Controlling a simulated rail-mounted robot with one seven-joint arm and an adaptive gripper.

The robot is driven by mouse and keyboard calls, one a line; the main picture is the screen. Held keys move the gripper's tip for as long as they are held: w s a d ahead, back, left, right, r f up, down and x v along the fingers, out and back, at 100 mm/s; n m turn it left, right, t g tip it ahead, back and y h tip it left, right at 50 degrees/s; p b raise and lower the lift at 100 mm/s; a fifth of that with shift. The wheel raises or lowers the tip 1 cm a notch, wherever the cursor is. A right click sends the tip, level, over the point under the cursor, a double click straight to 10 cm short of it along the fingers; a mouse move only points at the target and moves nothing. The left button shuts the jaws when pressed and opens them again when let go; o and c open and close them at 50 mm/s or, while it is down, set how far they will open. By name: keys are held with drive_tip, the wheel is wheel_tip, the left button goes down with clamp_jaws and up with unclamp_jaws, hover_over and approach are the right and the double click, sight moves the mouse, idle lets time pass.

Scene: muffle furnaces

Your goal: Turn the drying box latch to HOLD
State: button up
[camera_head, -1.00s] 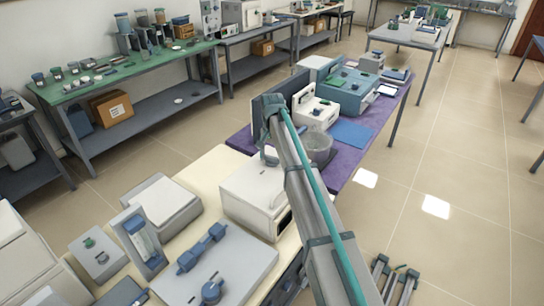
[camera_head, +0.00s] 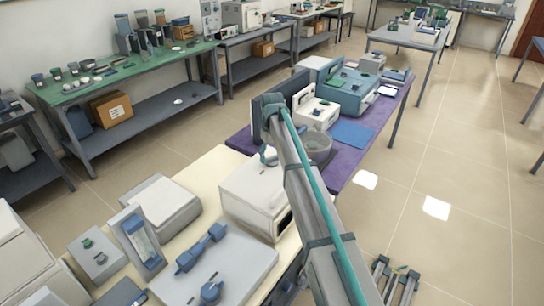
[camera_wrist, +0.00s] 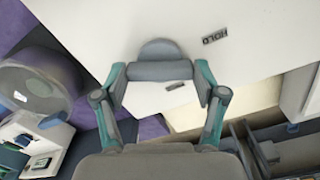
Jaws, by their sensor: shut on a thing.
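The drying box (camera_head: 252,196) is the white box at the middle of the cream bench in the head view. Its white face (camera_wrist: 110,28) fills the top of the wrist view. The latch (camera_wrist: 160,52) is a grey bar with a rounded hub, lying across the wrist picture. My gripper (camera_wrist: 160,73) is shut on the bar, one teal finger at each end. The HOLD label (camera_wrist: 215,36) is to the upper right of the latch, and the bar does not point at it. A second small label (camera_wrist: 179,86) sits just below the bar, too small to read. In the head view my arm hides the grip.
A purple bench (camera_head: 361,158) with a grey round vessel (camera_head: 317,147) and white and teal instruments stands beyond the box. On the cream bench, a grey plate with blue fittings (camera_head: 222,262) and a scale-like box (camera_head: 164,201) are nearer.

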sight(272, 157)
drive_tip(key=n, duration=0.4)
drive_tip(key=shift+n, duration=0.3)
idle(0.5)
drive_tip(key=o, duration=1.1)
drive_tip(key=shift+o, duration=0.2)
drive_tip(key=shift+r, duration=0.1)
wheel_tip(272, 157, up, 12)
